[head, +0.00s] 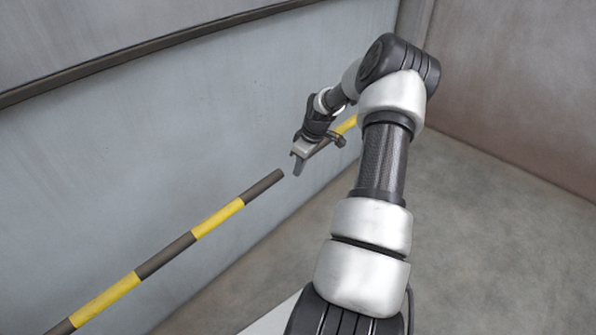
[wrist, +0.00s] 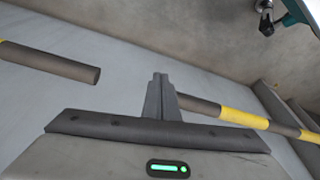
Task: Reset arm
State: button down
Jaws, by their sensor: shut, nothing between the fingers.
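My gripper (head: 298,165) is in the middle of the head view, at the end of my bent arm, in front of the grey wall. In the wrist view my gripper (wrist: 159,80) points up the picture with its fingers together. It is shut and nothing shows between the fingers. It is near the gap between two lengths of a yellow and black striped bar. In the head view the gripper and wrist hide part of the farther length.
The longer striped bar (head: 190,238) runs from the lower left to the middle; the other length (wrist: 240,117) lies right of the fingers. A grey wall (head: 130,150) with a dark rail (head: 150,45) stands at left. Bare floor (head: 490,230) is open at right, before a brownish wall (head: 520,80).

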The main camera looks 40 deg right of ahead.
jog(key=a+v, duration=0.1)
jog(key=v, duration=0.6)
jog(key=shift+s+d+r, duration=0.2)
jog(key=shift+d+r, duration=0.15)
jog(key=shift+d, duration=0.05)
